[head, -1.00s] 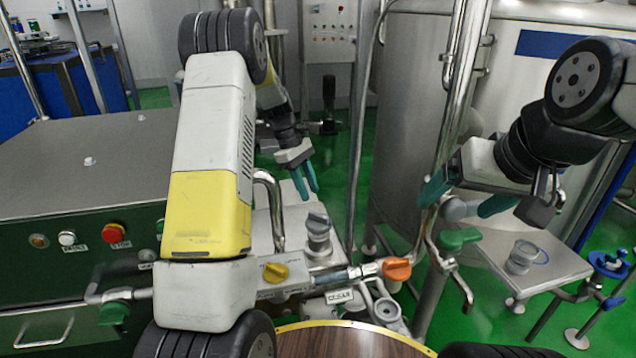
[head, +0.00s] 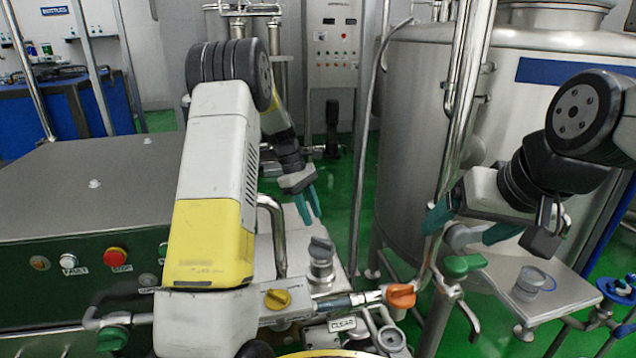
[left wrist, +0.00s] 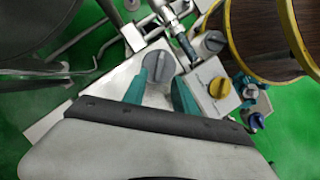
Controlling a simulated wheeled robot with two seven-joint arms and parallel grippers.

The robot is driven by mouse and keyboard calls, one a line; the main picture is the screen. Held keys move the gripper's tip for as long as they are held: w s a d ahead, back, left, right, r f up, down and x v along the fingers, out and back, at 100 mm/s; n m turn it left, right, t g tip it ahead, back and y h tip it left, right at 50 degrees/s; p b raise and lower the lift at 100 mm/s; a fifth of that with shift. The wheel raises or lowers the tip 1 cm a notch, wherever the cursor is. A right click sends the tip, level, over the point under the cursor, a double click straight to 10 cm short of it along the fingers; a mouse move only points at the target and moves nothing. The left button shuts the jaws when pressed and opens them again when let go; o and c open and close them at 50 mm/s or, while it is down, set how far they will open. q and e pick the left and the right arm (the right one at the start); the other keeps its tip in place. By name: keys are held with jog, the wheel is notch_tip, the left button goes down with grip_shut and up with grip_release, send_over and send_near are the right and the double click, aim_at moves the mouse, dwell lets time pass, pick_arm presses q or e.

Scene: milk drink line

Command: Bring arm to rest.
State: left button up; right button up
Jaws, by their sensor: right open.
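My left gripper (head: 308,205) hangs over the machine ledge with its teal fingers pointing down and apart, with nothing between them. In the left wrist view my left gripper (left wrist: 160,95) also shows its two fingers spread, with a grey knob (left wrist: 159,66) seen beyond the gap. My right gripper (head: 470,228) is at the right in the head view, its teal fingers wide apart, near the steel pipe in front of the tank. It looks empty; whether it touches the pipe is hard to tell.
An orange valve handle (head: 401,296), a yellow knob (head: 277,299) and a green handle (head: 463,265) stand below the grippers. A clear cup (head: 529,283) sits on a steel stand at right. A large steel tank (head: 415,120) stands behind. Green floor is open between.

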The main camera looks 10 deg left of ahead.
pick_arm(q)
jog(key=s+r+m+t, duration=0.4)
jog(key=s+r+m, duration=0.3)
jog(key=s+r, duration=0.85)
jog(key=s+r+m+t+y, duration=0.1)
jog(key=s+m+t, duration=0.1)
jog(key=s, duration=0.5)
jog(key=s+d+r+m+t, duration=0.1)
jog(key=s+r+m, duration=0.1)
jog(key=s+m, duration=0.3)
jog(key=shift+s+r+t+y, duration=0.25)
jog(key=shift+s+t+y, duration=0.15)
jog(key=shift+s, duration=0.55)
dwell(1.2)
